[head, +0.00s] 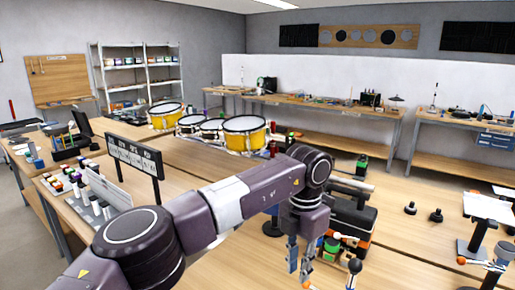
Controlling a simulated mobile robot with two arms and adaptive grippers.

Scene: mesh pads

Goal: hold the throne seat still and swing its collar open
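My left arm reaches across the front of the picture from the lower left. Its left gripper (300,264) points down over the wooden bench, with its two fingers apart and nothing seen between them. Just right of it is a bulky dark object (352,214) with orange and green parts, partly hidden by my arm. I cannot pick out the throne seat or its collar for certain; either may be hidden behind my arm. My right gripper does not show clearly anywhere in the view.
Yellow drums (245,135) stand at the back of the bench. Two black knobs (436,215) and a white-topped stand (488,207) are at the right, with bare bench (408,245) between.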

